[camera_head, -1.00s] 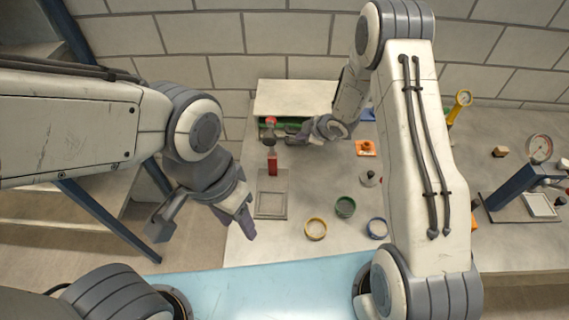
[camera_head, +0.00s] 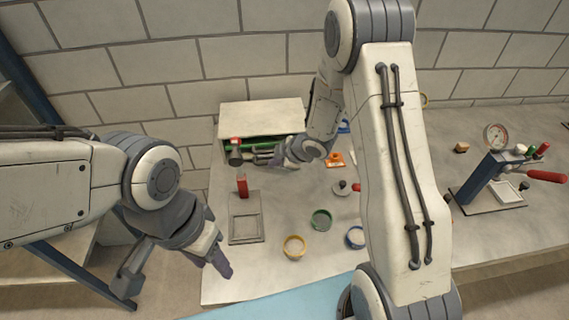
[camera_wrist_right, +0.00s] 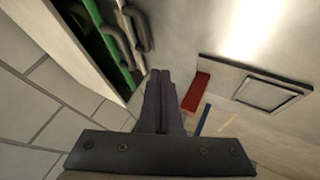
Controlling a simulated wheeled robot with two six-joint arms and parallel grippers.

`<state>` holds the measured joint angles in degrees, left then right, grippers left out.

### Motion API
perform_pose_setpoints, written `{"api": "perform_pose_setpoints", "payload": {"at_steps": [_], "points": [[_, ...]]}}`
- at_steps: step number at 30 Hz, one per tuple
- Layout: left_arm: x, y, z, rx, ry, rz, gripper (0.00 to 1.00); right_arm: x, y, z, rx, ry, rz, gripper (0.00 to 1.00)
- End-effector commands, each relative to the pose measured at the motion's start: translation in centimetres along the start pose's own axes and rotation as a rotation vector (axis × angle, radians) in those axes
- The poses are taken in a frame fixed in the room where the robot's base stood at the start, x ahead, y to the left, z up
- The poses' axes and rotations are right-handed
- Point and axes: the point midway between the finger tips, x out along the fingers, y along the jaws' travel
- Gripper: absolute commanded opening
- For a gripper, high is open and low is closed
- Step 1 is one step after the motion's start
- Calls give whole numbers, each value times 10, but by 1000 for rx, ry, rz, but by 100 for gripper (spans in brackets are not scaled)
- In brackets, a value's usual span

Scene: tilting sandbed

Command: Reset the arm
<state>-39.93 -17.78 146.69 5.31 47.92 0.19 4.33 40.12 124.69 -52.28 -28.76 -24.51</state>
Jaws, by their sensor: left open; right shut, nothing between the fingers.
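My right arm rises at the right of the head view and bends down to the left. My right gripper (camera_head: 277,163) is shut and empty, just in front of the open box (camera_head: 262,115). In the right wrist view its two fingers (camera_wrist_right: 158,74) meet, with nothing between them. My left gripper (camera_head: 175,273) is open and empty, its fingers spread, left of the table's near left corner. A red block (camera_head: 242,186) stands by a grey square tray (camera_head: 245,227); both also show in the right wrist view, the block (camera_wrist_right: 196,92) beside the fingers.
The box holds green and grey handled tools (camera_wrist_right: 113,45). A hammer-like tool (camera_head: 235,152) is at its left front. Yellow (camera_head: 294,247), green (camera_head: 320,219) and blue (camera_head: 355,237) rings lie on the table. A blue press with a gauge (camera_head: 495,136) stands at right. A brick wall is behind.

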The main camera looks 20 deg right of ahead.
Motion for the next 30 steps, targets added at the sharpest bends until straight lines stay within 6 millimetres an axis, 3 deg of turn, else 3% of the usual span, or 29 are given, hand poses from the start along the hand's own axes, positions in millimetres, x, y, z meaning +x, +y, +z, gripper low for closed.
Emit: {"api": "perform_pose_setpoints", "payload": {"at_steps": [3, 7, 17, 23, 26, 30], "points": [[1, 0, 0, 0, 0, 0, 50, -27, 2, 4, 5, -4, 5, 0], [0, 0, 0, 0, 0, 0, 50, -44, 2, 4, 4, -4, 4, 0], [0, 0, 0, 0, 0, 0, 50, -54, 0, 0, 4, -9, 1, 0], [10, -1, 0, 1, 0, 0, 50, -73, -8, -29, 93, -148, 37, 0], [18, -1, 1, 1, 0, 0, 50, -101, -34, -53, 218, -257, 42, 0], [28, -2, 2, 1, 0, 0, 50, -150, -106, -80, 431, -386, -30, 0]]}}
